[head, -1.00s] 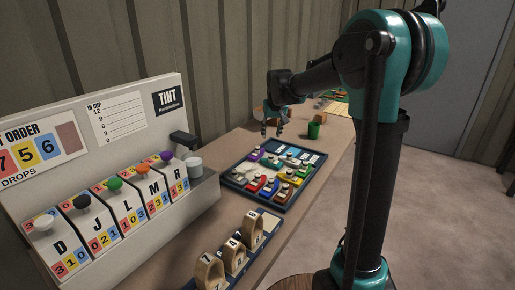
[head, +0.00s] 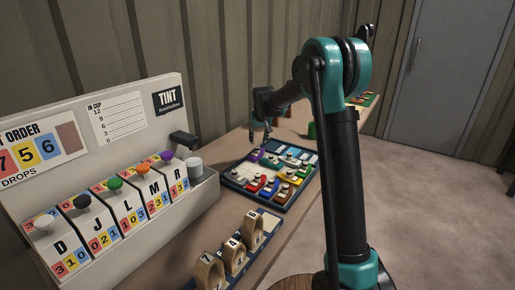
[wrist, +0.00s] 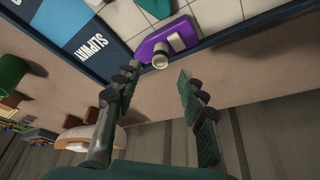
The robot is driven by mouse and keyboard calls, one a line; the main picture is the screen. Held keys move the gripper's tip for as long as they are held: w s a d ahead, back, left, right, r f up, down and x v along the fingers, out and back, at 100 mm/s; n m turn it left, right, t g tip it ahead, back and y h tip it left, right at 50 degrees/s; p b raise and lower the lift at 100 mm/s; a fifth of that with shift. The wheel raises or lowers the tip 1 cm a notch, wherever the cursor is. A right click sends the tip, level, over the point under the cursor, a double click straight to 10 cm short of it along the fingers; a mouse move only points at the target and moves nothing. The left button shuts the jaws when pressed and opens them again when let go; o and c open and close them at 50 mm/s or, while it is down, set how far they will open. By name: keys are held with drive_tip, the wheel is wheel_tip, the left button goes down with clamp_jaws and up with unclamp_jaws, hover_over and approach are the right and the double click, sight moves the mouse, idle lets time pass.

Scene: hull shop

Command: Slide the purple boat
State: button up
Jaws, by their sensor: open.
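The purple boat (head: 257,155) sits in the far left corner of the puzzle tray (head: 240,187). In the wrist view the purple boat (wrist: 163,40) lies on pale square tiles against the tray's dark rim, with a light round post and a pale block on top. My gripper (head: 259,140) is just above and beside that corner. In the wrist view its two fingers (wrist: 158,80) are spread and empty, with the boat's post just beyond the fingertips, between them. I cannot tell the exact height gap.
Several other coloured boats, such as a red one (head: 269,187), crowd the tray. A blue strip marked SLIPWAY (wrist: 85,42) borders the tiles. A green cup (head: 311,130) stands behind.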

sight(258, 147)
drive_tip(key=x, duration=0.6)
drive_tip(key=shift+f, duration=0.15)
clamp_jaws()
